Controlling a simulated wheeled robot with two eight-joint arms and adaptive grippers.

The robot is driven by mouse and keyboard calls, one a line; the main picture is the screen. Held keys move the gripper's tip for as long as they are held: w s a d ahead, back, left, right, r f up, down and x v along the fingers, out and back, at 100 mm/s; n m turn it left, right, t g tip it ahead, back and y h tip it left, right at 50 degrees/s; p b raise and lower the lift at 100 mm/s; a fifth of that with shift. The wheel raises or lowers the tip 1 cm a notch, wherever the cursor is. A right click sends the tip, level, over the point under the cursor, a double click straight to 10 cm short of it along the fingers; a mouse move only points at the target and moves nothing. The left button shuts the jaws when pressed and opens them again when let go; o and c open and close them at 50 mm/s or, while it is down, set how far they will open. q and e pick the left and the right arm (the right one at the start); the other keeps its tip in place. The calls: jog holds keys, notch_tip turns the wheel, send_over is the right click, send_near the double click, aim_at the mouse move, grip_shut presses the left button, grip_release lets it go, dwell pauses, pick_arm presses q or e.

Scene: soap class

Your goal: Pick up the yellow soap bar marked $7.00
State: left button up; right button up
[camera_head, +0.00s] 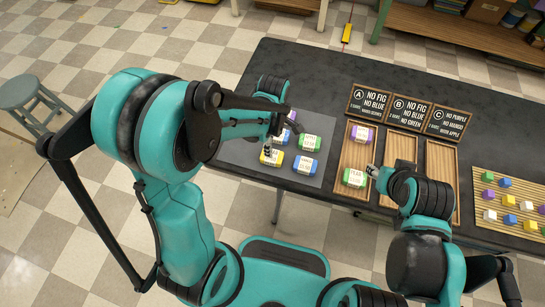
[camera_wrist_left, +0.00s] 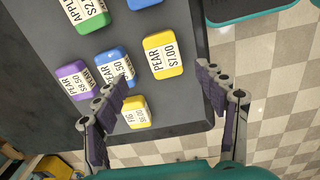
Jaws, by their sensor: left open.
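The yellow soap bar (camera_wrist_left: 164,55) labelled PEAR $7.00 lies flat on the grey mat near the table's front edge in the left wrist view. In the head view a yellow bar (camera_head: 271,157) shows there, partly covered by my left gripper. My left gripper (camera_wrist_left: 162,76) is open and empty, its fingers spread to either side below the PEAR $7.00 bar in the picture. A second yellow bar (camera_wrist_left: 136,113), marked FIG, lies beside its left finger. My right gripper (camera_head: 374,171) is beside a green bar in the left tray; its jaws are too small to judge.
Blue (camera_wrist_left: 114,67), purple (camera_wrist_left: 75,81) and green (camera_wrist_left: 86,12) bars lie close by. Three wooden trays (camera_head: 400,150) stand right of the mat under signs A, B and C. The left tray holds a purple bar (camera_head: 361,134) and a green bar (camera_head: 354,178).

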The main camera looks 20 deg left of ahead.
aim_at(275, 155)
pick_arm(q)
jog(key=shift+n, duration=0.5)
notch_tip(275, 155, down, 4)
jog(key=shift+d+b, duration=0.1)
jog(key=shift+b, duration=0.5)
jog(key=f+b, duration=0.2)
jog(key=f, duration=0.1)
jog(key=a+f+b, duration=0.1)
jog(key=f, duration=0.1)
jog(key=shift+f, duration=0.25)
jog(key=shift+r, duration=0.15)
jog(key=c, duration=1.3)
